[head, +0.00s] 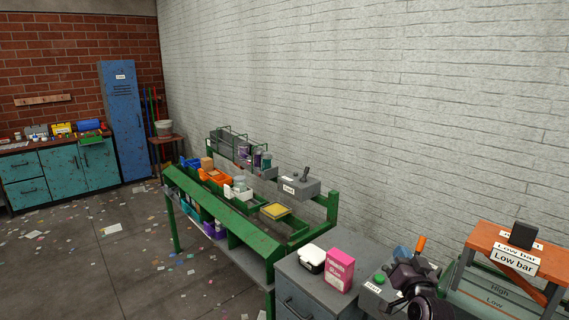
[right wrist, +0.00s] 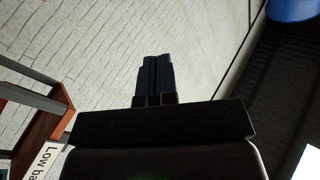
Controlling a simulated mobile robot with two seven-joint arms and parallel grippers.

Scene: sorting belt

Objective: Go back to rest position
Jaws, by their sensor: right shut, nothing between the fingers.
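My right gripper (right wrist: 154,75) shows in the right wrist view, its two dark fingers together with nothing between them. In the head view my right arm and gripper (head: 421,246) are at the lower right, beside the orange stand (head: 517,250) with the "Low bar" sign. My left gripper is in neither view.
A green sorting bench (head: 237,226) with bins stands in the middle. A grey cabinet (head: 322,287) carries a pink box (head: 340,269) and a white-and-black container (head: 312,259). A blue locker (head: 123,120) stands far left. The floor at left is open, with scattered paper.

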